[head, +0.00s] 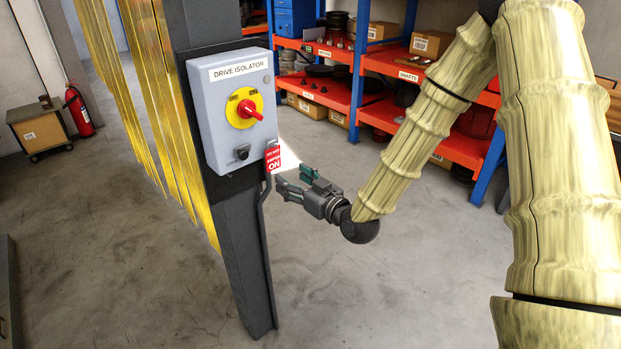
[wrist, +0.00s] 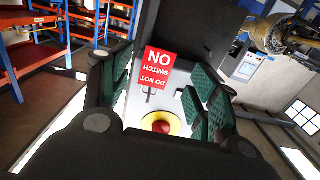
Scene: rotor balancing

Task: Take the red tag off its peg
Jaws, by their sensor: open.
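The red tag (head: 273,158) hangs at the right side of the grey drive isolator box (head: 212,138) in the head view. Its peg is mostly hidden behind it. My gripper (head: 291,180) is open, to the right of and slightly below the tag, pointing toward it. In the wrist view the tag (wrist: 160,68) appears upside down, reading "DO NOT SWITCH ON", between the open green-padded fingers (wrist: 155,90). The fingers look apart from the tag; the exact depth gap is hard to tell. The red rotary switch (head: 246,110) on its yellow plate also shows in the wrist view (wrist: 161,126).
The box is on a dark post (head: 240,270), with a bent rod running down beside it. Yellow strip curtains (head: 130,100) hang to the left. Orange shelving (head: 340,95) with boxes stands behind. The floor to the right of the post is clear.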

